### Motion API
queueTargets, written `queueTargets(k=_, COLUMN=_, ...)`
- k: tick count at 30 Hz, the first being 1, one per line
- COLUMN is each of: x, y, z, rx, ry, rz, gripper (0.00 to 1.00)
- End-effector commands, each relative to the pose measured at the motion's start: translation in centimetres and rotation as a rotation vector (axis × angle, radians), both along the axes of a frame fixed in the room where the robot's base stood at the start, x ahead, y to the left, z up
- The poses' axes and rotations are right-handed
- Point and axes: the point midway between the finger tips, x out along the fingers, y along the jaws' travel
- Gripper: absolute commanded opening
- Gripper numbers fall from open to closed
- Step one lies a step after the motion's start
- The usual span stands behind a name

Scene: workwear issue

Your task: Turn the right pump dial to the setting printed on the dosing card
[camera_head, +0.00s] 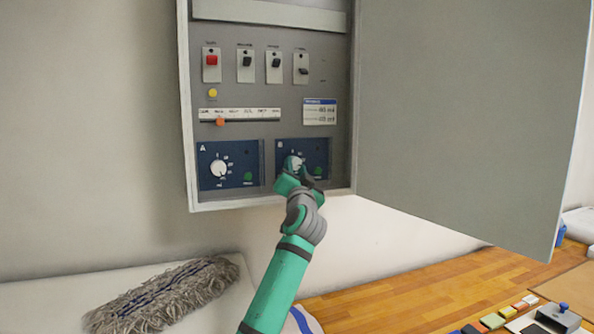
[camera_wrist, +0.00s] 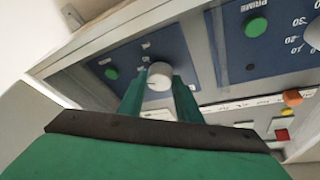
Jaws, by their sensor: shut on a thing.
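The right pump dial (camera_head: 297,161) is a white knob on the blue panel marked B (camera_head: 323,158), low in the open wall cabinet. My gripper (camera_head: 294,169) is shut on this dial and partly hides it and its scale. In the wrist view the white dial (camera_wrist: 159,76) sits between the two green fingertips (camera_wrist: 159,88). Its pointer and setting cannot be read. The dosing card (camera_head: 320,112), white with a blue header, is fixed above panel B. It has two printed lines, too small to read surely.
The left pump dial (camera_head: 219,168) is on blue panel A beside it. Several switches, a slider with an orange knob (camera_head: 220,122) and a yellow button (camera_head: 213,93) are above. The cabinet door (camera_head: 465,120) stands open at right. A mop head (camera_head: 165,296) lies below left.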

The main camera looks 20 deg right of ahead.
Motion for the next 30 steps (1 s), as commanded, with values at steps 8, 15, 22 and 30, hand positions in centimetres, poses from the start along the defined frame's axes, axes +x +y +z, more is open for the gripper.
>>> queueTargets(k=8, x=-0.33, y=-0.22, z=0.71, rx=0.263, ry=0.001, rz=-0.007, gripper=0.09)
queueTargets(k=15, x=-0.39, y=-0.39, z=0.99, rx=0.486, ry=0.007, rz=-0.009, gripper=0.09)
queueTargets(k=22, x=-0.4, y=-0.54, z=1.06, rx=0.667, ry=0.013, rz=-0.009, gripper=0.09)
queueTargets(k=30, x=-0.43, y=-0.6, z=1.17, rx=0.803, ry=0.019, rz=-0.01, gripper=0.09)
